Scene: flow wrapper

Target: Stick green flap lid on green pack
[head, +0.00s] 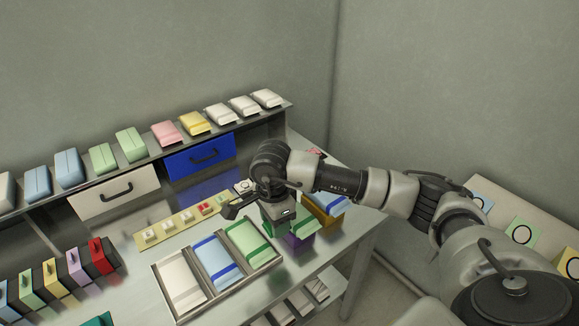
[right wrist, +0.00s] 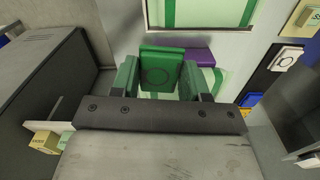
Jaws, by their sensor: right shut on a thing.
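The green flap lid (right wrist: 158,72) is a dark green square piece with a ring mark, seen in the right wrist view. My right gripper (right wrist: 160,88) is shut on it, one finger at each side. In the head view my right gripper (head: 277,222) hangs just right of the green pack. The green pack (head: 249,241) is pale green with dark green bands and lies in the right compartment of the tray. Part of it shows at the top of the right wrist view (right wrist: 205,12). My left gripper is not in view.
The tray (head: 157,277) also holds a white pack (head: 180,280) and a blue pack (head: 217,262). Coloured blocks stand at the left.

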